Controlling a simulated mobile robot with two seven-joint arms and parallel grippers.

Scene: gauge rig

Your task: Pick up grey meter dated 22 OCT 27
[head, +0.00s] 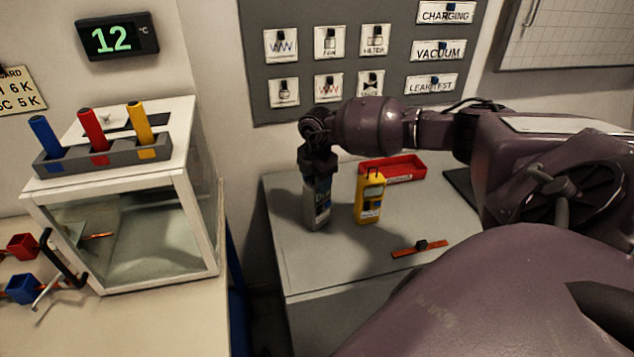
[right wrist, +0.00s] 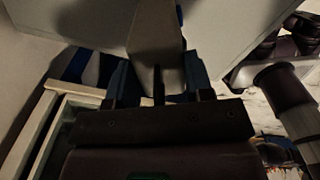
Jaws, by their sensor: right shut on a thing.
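The grey meter (head: 317,208) stands at the left side of the grey table, upright as far as I can see. My right gripper (head: 318,178) comes down on it from above and is shut on its upper part. In the right wrist view the grey meter (right wrist: 155,45) shows between the two fingers of my right gripper (right wrist: 158,85). Its date label is too small to read. A yellow meter (head: 369,198) stands just to the right of it, apart from the gripper. My left gripper is not in view.
A red tray (head: 392,169) lies behind the yellow meter. An orange bar with a dark block (head: 420,248) lies near the table's front. A glass-fronted cabinet (head: 130,220) stands to the left. The grey table (head: 300,262) is bare at its front left.

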